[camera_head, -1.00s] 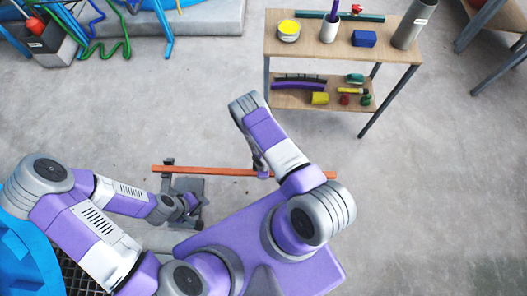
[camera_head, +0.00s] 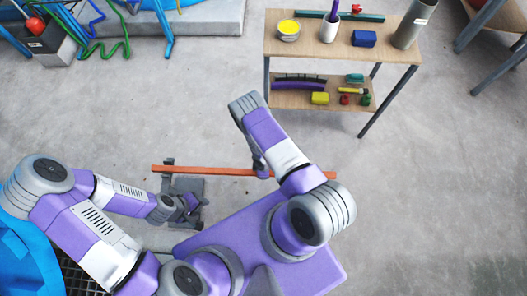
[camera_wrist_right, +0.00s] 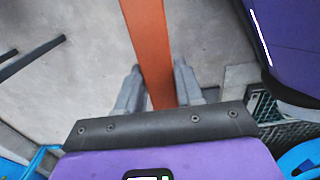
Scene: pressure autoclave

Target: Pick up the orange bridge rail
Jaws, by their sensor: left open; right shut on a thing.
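The orange bridge rail (camera_head: 225,171) is a long, thin bar lying crosswise in front of me in the head view. My right gripper (camera_head: 262,173) is around the rail, right of its middle. In the right wrist view the rail (camera_wrist_right: 146,35) runs between the two grey fingers of this gripper (camera_wrist_right: 157,78), which is shut on it. The rail's left part lies at a dark grey stand (camera_head: 184,184); I cannot tell whether they touch. My left gripper (camera_head: 190,204) is open beside the stand, below the rail in the picture, its fingers small and partly unclear.
A wooden two-level shelf table (camera_head: 343,50) with cans, a blue block and small coloured items stands at the back right. A grey platform (camera_head: 200,20) with blue and green tubes is at the back left. The concrete floor (camera_head: 430,190) on the right is clear.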

